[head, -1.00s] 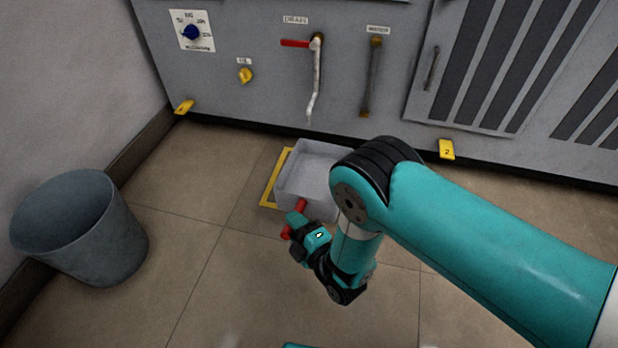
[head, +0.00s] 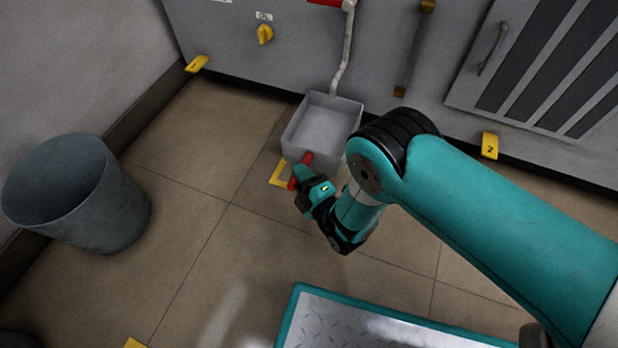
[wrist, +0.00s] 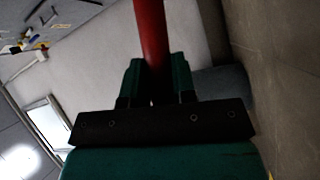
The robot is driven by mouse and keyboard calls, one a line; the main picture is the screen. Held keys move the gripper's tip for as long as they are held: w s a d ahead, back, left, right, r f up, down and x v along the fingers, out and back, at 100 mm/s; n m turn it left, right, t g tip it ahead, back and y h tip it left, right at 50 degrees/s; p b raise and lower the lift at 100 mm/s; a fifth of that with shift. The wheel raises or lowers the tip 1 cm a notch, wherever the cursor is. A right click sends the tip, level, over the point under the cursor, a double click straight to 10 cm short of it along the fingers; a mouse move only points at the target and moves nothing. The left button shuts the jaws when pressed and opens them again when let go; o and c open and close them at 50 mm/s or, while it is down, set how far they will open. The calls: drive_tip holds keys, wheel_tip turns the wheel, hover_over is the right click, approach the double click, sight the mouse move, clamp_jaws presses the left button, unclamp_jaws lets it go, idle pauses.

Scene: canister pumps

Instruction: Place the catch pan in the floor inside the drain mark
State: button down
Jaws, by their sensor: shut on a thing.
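The catch pan (head: 322,125) is a pale grey open box with a red handle (head: 302,168). It is upright near the grey machine front, below the hanging drain hose (head: 342,62). My gripper (head: 300,180) is shut on the handle at the pan's near side. The wrist view shows the red handle (wrist: 152,35) between the jaws (wrist: 155,78). The yellow drain mark (head: 279,176) shows only its near left corner; the pan and my arm hide the rest. The pan sits toward the machine from that corner. I cannot tell if it touches the floor.
A grey bin (head: 78,195) stands at the left by the wall. The machine front carries a red lever (head: 325,2), a yellow oil knob (head: 264,34) and a vented door (head: 545,65). Yellow tags (head: 489,146) stick out low. The tiled floor between bin and pan is clear.

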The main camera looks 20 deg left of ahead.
drive_tip(key=shift+w+d+f+b, duration=0.1)
drive_tip(key=shift+f+b, duration=1.05)
drive_tip(key=shift+f, duration=0.8)
drive_tip(key=shift+d+f+b, duration=0.1)
drive_tip(key=shift+f+b, duration=1)
drive_tip(key=shift+f, duration=0.8)
drive_tip(key=c, duration=0.9)
unclamp_jaws()
drive_tip(key=shift+c, duration=0.2)
drive_tip(key=shift+r, duration=0.1)
